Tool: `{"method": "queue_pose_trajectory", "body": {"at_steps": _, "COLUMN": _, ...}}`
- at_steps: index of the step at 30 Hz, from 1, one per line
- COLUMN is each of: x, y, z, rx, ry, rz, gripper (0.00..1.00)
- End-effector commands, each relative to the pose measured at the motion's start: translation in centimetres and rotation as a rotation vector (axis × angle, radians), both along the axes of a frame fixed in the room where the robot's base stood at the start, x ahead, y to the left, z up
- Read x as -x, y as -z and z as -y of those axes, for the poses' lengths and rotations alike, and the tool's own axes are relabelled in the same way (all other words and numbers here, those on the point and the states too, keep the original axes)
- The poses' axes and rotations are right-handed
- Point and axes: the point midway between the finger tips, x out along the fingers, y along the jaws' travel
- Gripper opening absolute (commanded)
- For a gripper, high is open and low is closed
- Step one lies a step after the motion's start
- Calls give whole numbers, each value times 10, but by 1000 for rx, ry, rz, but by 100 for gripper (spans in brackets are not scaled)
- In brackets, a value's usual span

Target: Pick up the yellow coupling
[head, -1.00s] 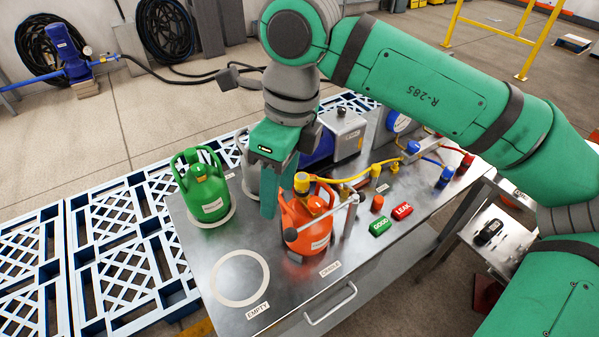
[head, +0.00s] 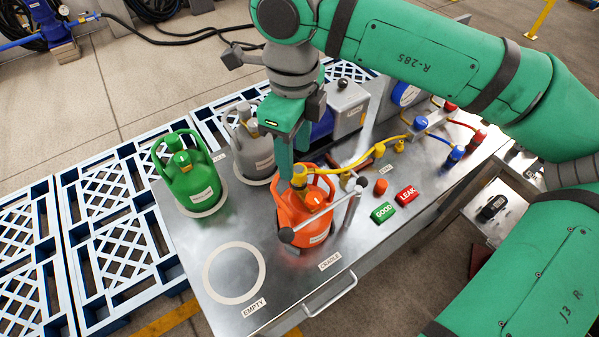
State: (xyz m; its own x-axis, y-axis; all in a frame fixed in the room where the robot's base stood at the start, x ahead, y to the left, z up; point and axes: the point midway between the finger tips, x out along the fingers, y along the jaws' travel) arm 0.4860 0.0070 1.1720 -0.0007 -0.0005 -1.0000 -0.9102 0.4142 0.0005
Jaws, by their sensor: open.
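The yellow coupling (head: 299,176) sits at the top of the orange cylinder (head: 296,215), with a yellow hose (head: 350,163) running from it to the right. The cylinder stands at the place labelled CRADLE. My gripper (head: 288,165) points down just behind and left of the coupling in the picture. It is open and looks empty. One finger shows clearly; the other is mostly hidden. I cannot tell whether a finger touches the coupling.
A metal bar with a dark knob (head: 287,235) crosses the orange cylinder's front. A green cylinder (head: 190,178) and a grey cylinder (head: 252,150) stand to the left. GOOD (head: 383,212) and LEAK (head: 407,193) blocks lie right. The EMPTY ring (head: 234,298) is bare.

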Motion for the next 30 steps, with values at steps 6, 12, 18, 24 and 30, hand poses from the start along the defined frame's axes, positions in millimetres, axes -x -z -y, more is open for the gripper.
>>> {"method": "queue_pose_trajectory", "body": {"at_steps": 6, "x": 3, "y": 21, "z": 4, "rx": -2, "ry": 5, "rz": -1, "gripper": 47}}
{"method": "queue_pose_trajectory", "body": {"at_steps": 12, "x": 5, "y": 47, "z": 5, "rx": -1, "ry": 7, "rz": 0, "gripper": 47}}
{"method": "queue_pose_trajectory", "body": {"at_steps": 18, "x": 5, "y": 56, "z": 5, "rx": -1, "ry": 6, "rz": 0, "gripper": 47}}
{"method": "queue_pose_trajectory", "body": {"at_steps": 24, "x": 5, "y": 56, "z": 5, "rx": -1, "ry": 6, "rz": 0, "gripper": 38}}
{"method": "queue_pose_trajectory", "body": {"at_steps": 30, "x": 5, "y": 56, "z": 5, "rx": -1, "ry": 6, "rz": 0, "gripper": 0}}
